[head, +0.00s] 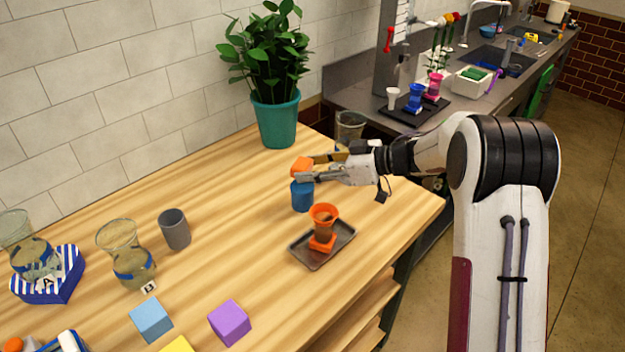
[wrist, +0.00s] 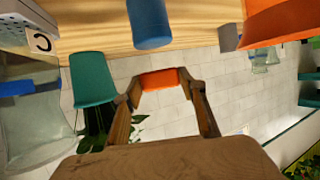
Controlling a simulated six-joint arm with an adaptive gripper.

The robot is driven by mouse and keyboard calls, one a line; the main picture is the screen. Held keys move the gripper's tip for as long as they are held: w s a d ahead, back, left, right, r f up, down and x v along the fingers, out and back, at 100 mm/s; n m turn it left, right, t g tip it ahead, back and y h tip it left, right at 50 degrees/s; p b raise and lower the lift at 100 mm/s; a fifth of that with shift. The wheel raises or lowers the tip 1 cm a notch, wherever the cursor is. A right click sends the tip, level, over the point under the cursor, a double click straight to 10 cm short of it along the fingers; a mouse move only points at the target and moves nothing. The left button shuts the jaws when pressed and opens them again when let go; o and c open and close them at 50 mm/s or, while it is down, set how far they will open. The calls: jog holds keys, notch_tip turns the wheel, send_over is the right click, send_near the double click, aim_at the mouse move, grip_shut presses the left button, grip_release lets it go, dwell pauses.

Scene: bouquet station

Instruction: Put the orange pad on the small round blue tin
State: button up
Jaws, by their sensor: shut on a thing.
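The orange pad (head: 302,166) is held between the fingertips of my gripper (head: 305,171), near the table's back right. The small round blue tin (head: 302,198) stands upright on the table, just below the pad in the head view. In the wrist view, the pad (wrist: 160,78) spans both fingertips, and the tin (wrist: 150,24) is a short gap away from it. The head view partly hides the tin's top behind the lower finger, and I cannot tell the exact height between them.
A dark tray (head: 343,243) with an orange cup (head: 323,221) stands in front of the tin. A teal plant pot (head: 276,119) is behind, and a glass vase (head: 350,126) is by my wrist. A grey cup (head: 174,229) is left. The table between it and the tin is clear.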

aim_at(313, 188)
jog(key=shift+f, duration=1.9)
jog(key=shift+f, duration=0.15)
jog(key=o, duration=1)
jog(key=shift+r, duration=0.2)
jog(key=v, duration=1.2)
